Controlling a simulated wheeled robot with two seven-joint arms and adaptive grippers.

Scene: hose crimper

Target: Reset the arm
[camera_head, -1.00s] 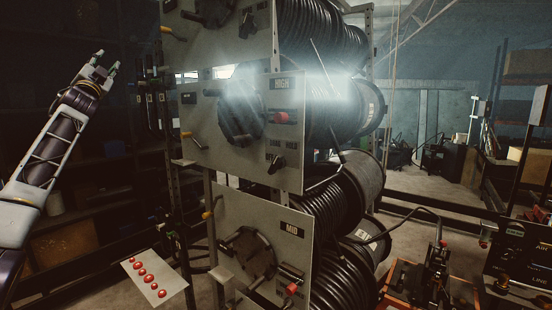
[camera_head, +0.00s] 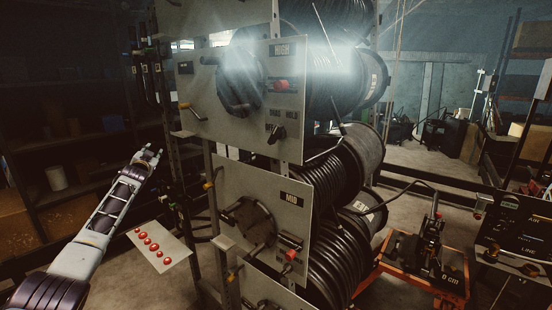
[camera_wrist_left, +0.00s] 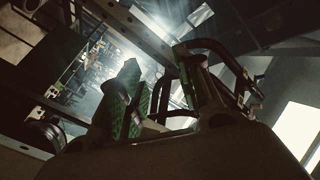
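My left arm comes in from the lower left in the head view. Its gripper (camera_head: 150,154) is raised in free air, above and left of the white card with red buttons and left of the hose rack. In the left wrist view the green-padded fingers (camera_wrist_left: 165,95) stand apart with nothing between them, so it is open and empty. My right arm and gripper are not in view.
The hose rack has a HIGH panel (camera_head: 237,100) and a MID panel (camera_head: 262,215), with black hose reels (camera_head: 345,165) behind. A card with red buttons (camera_head: 178,250) sits low at its left. An orange-framed cart (camera_head: 450,280) stands right. Dark shelves (camera_head: 85,150) line the left.

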